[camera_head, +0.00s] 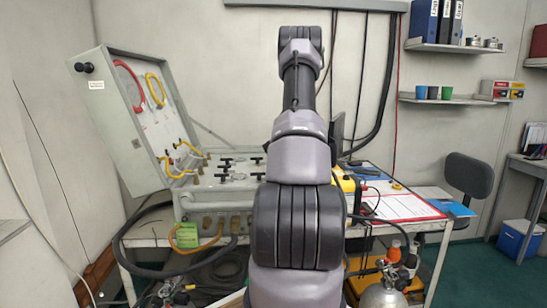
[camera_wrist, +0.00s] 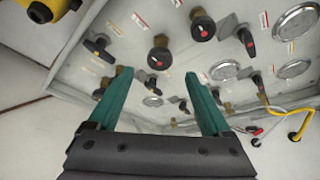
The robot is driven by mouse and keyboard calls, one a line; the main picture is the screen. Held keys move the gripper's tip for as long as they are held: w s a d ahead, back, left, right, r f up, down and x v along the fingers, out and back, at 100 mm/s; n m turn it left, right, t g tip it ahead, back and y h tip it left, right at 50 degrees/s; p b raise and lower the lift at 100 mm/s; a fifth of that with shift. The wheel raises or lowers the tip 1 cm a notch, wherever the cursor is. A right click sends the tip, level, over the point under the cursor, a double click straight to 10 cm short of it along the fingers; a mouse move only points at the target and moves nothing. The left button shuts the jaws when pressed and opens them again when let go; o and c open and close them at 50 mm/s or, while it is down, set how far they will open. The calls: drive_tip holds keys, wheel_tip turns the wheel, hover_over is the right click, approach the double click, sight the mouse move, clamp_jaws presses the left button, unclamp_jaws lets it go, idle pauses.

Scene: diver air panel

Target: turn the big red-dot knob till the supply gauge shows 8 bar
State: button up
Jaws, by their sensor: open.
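The air panel (camera_head: 240,180) lies in the open grey case on the bench in the head view. In the wrist view its grey face (camera_wrist: 130,40) fills the upper part. Two black knobs with red dots show there: one (camera_wrist: 160,57) just beyond the gap between my fingertips, another (camera_wrist: 203,27) farther up and right. I cannot tell which is the big one. Several round gauges show, including one at upper right (camera_wrist: 295,22) and one below it (camera_wrist: 293,69); their readings and labels are too small to read. My gripper (camera_wrist: 161,76) is open and empty, its teal fingers apart; my arm hides it in the head view.
Black lever handles (camera_wrist: 245,40) stand around the knobs. A yellow hose (camera_wrist: 287,112) runs at the right. A yellow object with a black knob (camera_wrist: 40,12) is at upper left. The raised case lid (camera_head: 120,120) stands left of the panel; a clipboard (camera_head: 400,207) lies right.

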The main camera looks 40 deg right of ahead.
drive_tip(key=x, duration=0.5)
drive_tip(key=shift+w+f, duration=0.1)
drive_tip(key=shift+f, duration=0.25)
clamp_jaws()
